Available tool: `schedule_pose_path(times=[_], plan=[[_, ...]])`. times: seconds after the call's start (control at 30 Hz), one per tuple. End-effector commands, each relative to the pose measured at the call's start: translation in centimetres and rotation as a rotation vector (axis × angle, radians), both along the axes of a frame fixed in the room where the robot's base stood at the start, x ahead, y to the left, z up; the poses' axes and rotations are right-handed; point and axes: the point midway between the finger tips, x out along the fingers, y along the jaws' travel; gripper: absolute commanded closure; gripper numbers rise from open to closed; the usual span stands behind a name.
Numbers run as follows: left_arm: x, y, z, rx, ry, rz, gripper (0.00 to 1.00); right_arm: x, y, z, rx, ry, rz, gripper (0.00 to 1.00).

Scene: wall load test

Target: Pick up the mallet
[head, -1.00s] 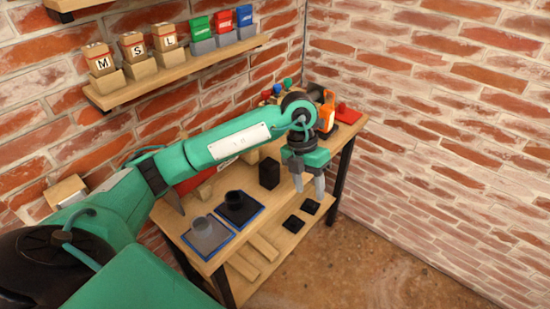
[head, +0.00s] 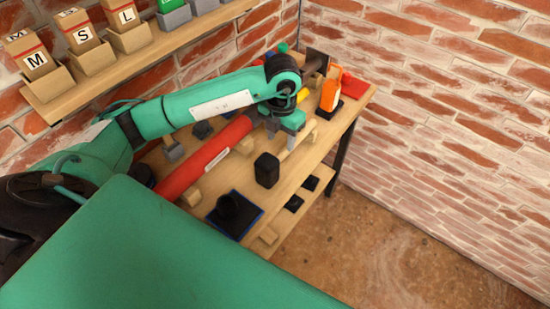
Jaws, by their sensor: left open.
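A small grey block with a short wooden stub (head: 174,152) at the back left of the bench looks like the mallet, but my arm partly hides it and I cannot be sure. My left gripper (head: 272,132) is open over the middle of the bench, to the right of that block. It is close to the grey section of a long red tube (head: 208,155); I cannot tell whether they touch. Its fingertips are hard to make out. My right gripper is not in view.
The tube lies on wooden supports, with a dark plate (head: 317,59) at its far end. A shelf (head: 140,55) with labelled boxes hangs above.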

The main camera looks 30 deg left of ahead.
Motion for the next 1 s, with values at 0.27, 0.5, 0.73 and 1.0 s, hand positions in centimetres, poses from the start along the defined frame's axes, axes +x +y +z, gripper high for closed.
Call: schedule_pose_path(times=[0.27, 0.5, 0.73, 1.0], plan=[[-0.1, -0.1, -1.9, -0.002, 0.002, -0.001, 0.53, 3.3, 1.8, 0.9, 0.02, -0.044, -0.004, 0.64], [-0.4, -0.1, -5.2, -0.001, 0.004, -0.001, 0.53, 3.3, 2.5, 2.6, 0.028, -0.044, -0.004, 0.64], [-0.3, 0.0, -6.7, -0.001, -0.001, -0.002, 0.53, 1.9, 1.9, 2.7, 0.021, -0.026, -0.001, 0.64], [-0.3, 0.0, -6.7, -0.001, -0.001, -0.002, 0.76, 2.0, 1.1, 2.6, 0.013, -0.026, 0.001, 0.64]])
